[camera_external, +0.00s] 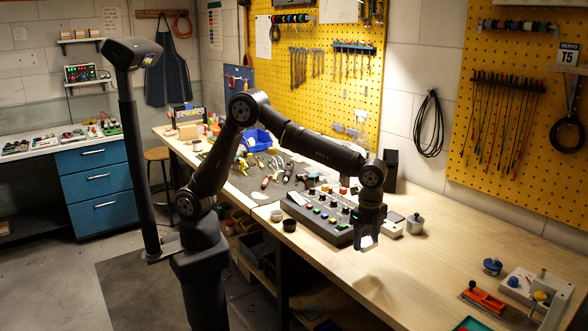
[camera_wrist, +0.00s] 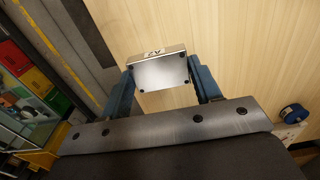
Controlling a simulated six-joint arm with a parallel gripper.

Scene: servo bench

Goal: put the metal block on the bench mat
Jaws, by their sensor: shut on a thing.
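The metal block (camera_wrist: 160,73) is a silver box with dark corner screws and a marked top edge. My gripper (camera_wrist: 163,84) is shut on it, with a blue finger on each side. My arm hides part of that area.
The control panel (camera_external: 322,218) with coloured buttons stands just left of my gripper. An orange tool (camera_external: 484,297) and a white fixture (camera_external: 535,290) lie at the lower right. The bench (camera_external: 440,262) between is bare wood.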

